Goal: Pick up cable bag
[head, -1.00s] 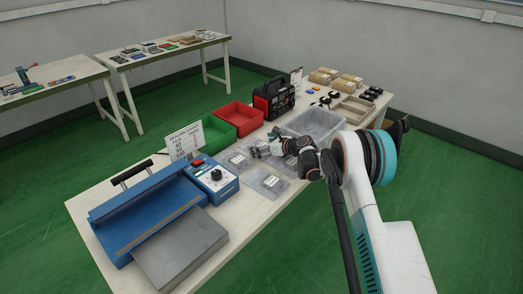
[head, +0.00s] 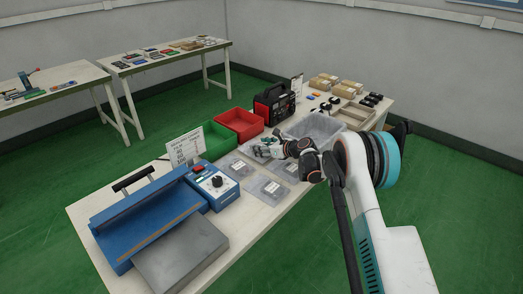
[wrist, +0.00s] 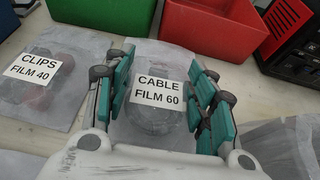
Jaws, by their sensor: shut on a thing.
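The cable bag (wrist: 160,62) is a clear plastic bag with dark coiled content and a white label reading "CABLE FILM 60". It fills the middle of the wrist view. My gripper (wrist: 160,100) has its teal-padded fingers on both sides of the bag and is shut on it. In the head view my gripper (head: 262,151) is over the worktable, in front of the red bin, and hides most of the bag. I cannot tell whether the bag is clear of the table.
A bag labelled "CLIPS FILM 40" (wrist: 42,75) lies just left. More bags (head: 264,190) lie nearer. Green bin (head: 213,142), red bin (head: 241,123) and black-red unit (head: 273,103) stand behind. A clear bin (head: 318,128) is to the right, a blue sealer (head: 150,212) to the left.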

